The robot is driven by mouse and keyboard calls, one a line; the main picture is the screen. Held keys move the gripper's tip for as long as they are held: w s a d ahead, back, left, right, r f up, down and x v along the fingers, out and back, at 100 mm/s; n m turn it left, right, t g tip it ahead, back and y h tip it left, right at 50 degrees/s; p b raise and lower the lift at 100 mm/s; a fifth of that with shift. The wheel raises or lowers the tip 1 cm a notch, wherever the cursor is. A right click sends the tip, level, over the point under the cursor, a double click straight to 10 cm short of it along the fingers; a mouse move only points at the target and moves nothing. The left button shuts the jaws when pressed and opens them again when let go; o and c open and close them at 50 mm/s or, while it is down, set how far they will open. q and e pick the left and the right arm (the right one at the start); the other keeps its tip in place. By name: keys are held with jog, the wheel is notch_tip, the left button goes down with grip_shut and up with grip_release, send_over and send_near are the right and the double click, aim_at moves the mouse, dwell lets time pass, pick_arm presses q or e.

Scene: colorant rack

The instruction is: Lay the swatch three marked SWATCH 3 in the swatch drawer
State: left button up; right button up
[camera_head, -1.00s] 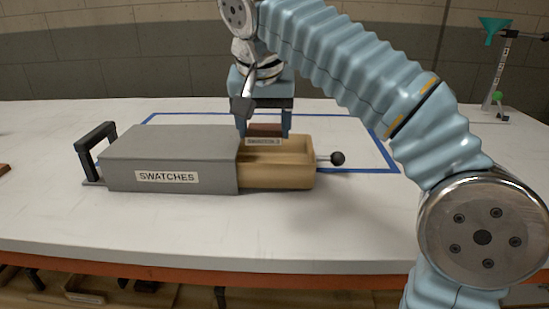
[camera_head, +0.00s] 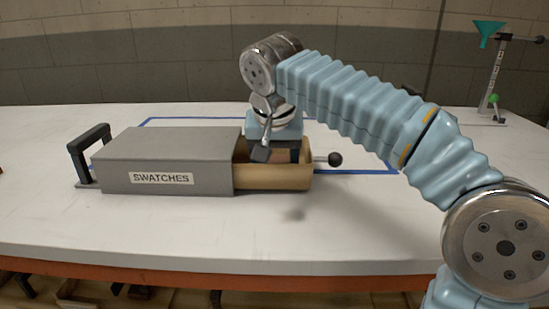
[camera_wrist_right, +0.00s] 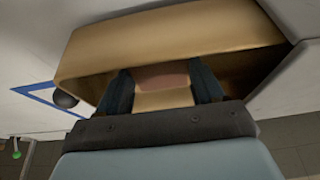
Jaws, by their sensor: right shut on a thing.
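The swatch drawer (camera_head: 275,179) is pulled out to the right of its grey housing marked SWATCHES (camera_head: 160,178). It also shows in the right wrist view (camera_wrist_right: 180,32) as a tan box. My right gripper (camera_head: 277,156) reaches down into the open drawer, its fingertips hidden behind the front wall in the head view. In the wrist view the gripper (camera_wrist_right: 163,85) is shut on a swatch (camera_wrist_right: 163,76), reddish brown with a pale band. Its marking cannot be read now. Whether the swatch touches the drawer floor I cannot tell. My left gripper is not in view.
The drawer's black knob (camera_head: 335,159) sticks out to the right. A black handle (camera_head: 88,155) stands at the housing's left end. Blue tape marks the white table (camera_head: 360,220) behind. A stand with a green funnel (camera_head: 489,30) is at the far right. The table front is clear.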

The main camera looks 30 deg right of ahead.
jog(key=o, duration=1)
jog(key=shift+r+p, duration=0.25)
jog(key=shift+p, duration=0.05)
jog(key=p+v, duration=0.2)
jog(key=v, duration=0.9)
jog(key=shift+r, duration=0.4)
jog(key=shift+s, duration=0.1)
